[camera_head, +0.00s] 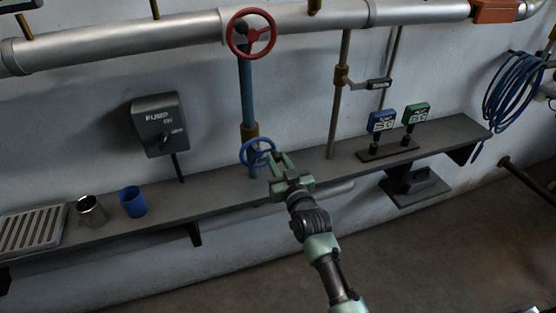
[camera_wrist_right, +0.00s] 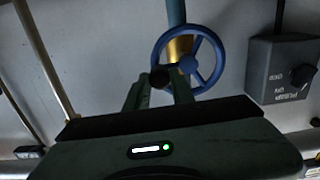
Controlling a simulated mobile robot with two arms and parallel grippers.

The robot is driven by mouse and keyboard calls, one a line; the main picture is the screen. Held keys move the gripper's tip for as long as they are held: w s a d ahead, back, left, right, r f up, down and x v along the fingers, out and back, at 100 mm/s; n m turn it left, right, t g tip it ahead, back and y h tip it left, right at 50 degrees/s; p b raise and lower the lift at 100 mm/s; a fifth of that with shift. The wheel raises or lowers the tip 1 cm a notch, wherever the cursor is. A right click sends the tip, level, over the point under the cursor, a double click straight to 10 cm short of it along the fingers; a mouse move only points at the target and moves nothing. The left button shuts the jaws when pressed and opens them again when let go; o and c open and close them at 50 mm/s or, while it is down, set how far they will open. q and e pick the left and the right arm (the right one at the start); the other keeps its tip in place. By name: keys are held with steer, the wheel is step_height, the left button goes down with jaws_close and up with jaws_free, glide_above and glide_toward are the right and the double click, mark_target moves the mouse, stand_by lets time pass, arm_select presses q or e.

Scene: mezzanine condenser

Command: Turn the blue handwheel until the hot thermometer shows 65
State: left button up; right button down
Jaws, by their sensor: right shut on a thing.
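The blue handwheel (camera_head: 254,145) sits low on the blue vertical pipe, just above the shelf. It also shows in the right wrist view (camera_wrist_right: 189,63), in front of a brass fitting. My right gripper (camera_head: 277,163) is at its right side in the head view. In the right wrist view its fingers (camera_wrist_right: 159,88) are shut around the dark knob on the wheel's rim. Two small meters, one blue (camera_head: 381,121) and one green (camera_head: 416,113), stand on a dark base on the shelf. Their writing is too small to read, and I cannot tell which is the hot thermometer.
A red handwheel (camera_head: 251,35) is higher on the same pipe. A pump switch box (camera_head: 160,125) is on the wall at left. A blue cup (camera_head: 132,201), a metal cup (camera_head: 91,210) and a grate (camera_head: 33,230) are on the shelf's left. A blue hose coil (camera_head: 514,92) hangs at right.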

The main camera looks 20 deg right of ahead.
steer(key=c, duration=1.2)
jaws_free()
steer(key=s+b, duration=0.1)
steer(key=s, duration=0.6)
steer(key=shift+s, duration=0.4)
steer(key=shift+d, duration=0.1)
